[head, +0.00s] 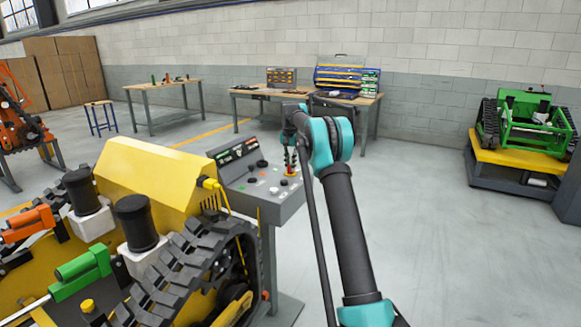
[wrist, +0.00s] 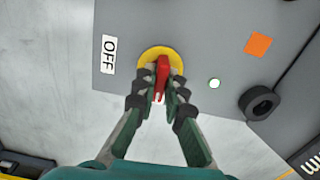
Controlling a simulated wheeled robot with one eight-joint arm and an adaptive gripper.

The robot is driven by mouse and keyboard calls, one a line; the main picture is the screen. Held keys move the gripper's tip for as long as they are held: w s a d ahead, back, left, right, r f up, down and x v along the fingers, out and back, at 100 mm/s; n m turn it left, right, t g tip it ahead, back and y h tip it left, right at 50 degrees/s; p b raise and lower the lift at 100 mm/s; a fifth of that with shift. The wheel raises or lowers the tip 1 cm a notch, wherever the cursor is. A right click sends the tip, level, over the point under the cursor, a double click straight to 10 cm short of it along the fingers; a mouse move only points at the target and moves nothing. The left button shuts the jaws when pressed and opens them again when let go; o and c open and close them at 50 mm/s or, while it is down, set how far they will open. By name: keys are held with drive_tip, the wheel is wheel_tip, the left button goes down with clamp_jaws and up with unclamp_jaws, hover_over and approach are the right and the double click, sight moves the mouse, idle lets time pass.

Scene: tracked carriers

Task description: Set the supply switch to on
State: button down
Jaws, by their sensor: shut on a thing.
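The supply switch is a red handle (wrist: 163,72) on a round yellow plate (wrist: 150,58), on a grey panel. A white OFF label (wrist: 108,54) is left of it in the wrist view. My gripper (wrist: 160,92) is shut on the red handle, with a dark fingertip on each side. The handle lies roughly along the fingers, not toward the OFF label. No ON label shows in the wrist view. In the head view the grey control console (head: 262,190) stands beside the yellow machine, and my gripper (head: 290,165) is at its right end.
An orange square (wrist: 258,44), a small pale round light (wrist: 214,83) and a black knob (wrist: 259,103) are on the panel right of the switch. The yellow tracked carrier (head: 150,172) stands close left of the console. Open floor lies to the right.

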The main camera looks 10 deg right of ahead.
drive_tip(key=shift+m, duration=0.3)
drive_tip(key=c, duration=1.6)
unclamp_jaws()
drive_tip(key=shift+r, duration=0.15)
wheel_tip(320, 180, up, 12)
